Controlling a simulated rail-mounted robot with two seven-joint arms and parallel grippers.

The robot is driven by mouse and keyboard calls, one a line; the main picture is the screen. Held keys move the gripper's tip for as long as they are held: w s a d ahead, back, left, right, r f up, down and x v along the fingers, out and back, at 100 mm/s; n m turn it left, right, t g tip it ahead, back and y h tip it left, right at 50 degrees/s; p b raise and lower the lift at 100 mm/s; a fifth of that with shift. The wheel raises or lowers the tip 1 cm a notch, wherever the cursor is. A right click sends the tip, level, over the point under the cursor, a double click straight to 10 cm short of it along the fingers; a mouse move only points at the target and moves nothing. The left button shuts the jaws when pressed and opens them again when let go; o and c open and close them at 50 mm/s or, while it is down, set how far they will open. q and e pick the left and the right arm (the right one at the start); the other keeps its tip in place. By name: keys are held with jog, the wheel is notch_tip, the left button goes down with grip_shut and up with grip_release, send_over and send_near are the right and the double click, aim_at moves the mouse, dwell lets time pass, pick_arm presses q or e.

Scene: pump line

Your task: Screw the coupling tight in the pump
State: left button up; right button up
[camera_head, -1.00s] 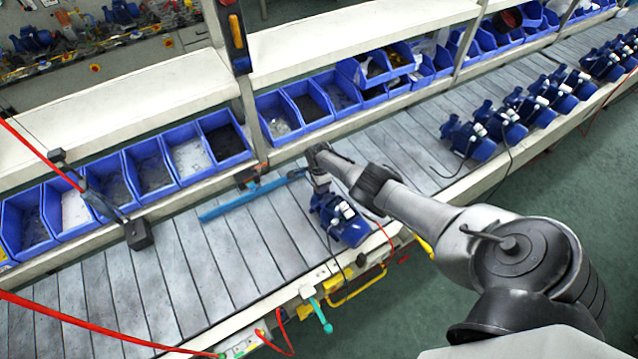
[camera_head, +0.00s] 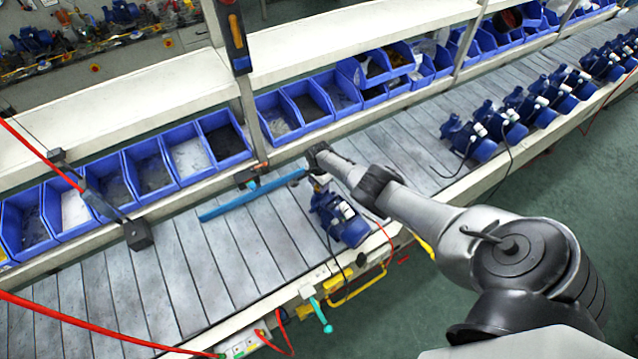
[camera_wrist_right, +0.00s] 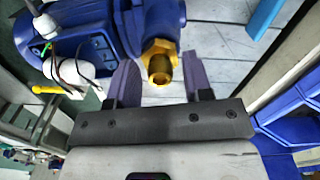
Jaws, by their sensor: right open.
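The blue pump (camera_head: 343,222) stands on the slatted conveyor and also shows large in the right wrist view (camera_wrist_right: 85,22). The brass coupling (camera_wrist_right: 160,62) sits in the pump's round blue port, its hex part against the port and its hollow threaded end facing my wrist. My right gripper (camera_wrist_right: 160,74) is open, with one finger on either side of the coupling and a visible gap to each. In the head view my right gripper (camera_head: 320,182) is at the pump's far upper end, where the coupling is hard to make out. My left gripper is in neither view.
A blue bar (camera_head: 250,197) lies on the conveyor (camera_head: 190,270) left of the pump. Several more pumps (camera_head: 480,138) stand to the right. Blue bins (camera_head: 150,168) line the back under a white shelf (camera_head: 330,45). Red hoses cross at left.

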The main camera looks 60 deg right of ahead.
jog(key=n, duration=0.3)
dwell(0.4)
jog(key=n, duration=0.3)
jog(key=shift+r, duration=0.1)
dwell(0.4)
grip_shut()
dwell(0.4)
jog(key=shift+m, duration=1.5)
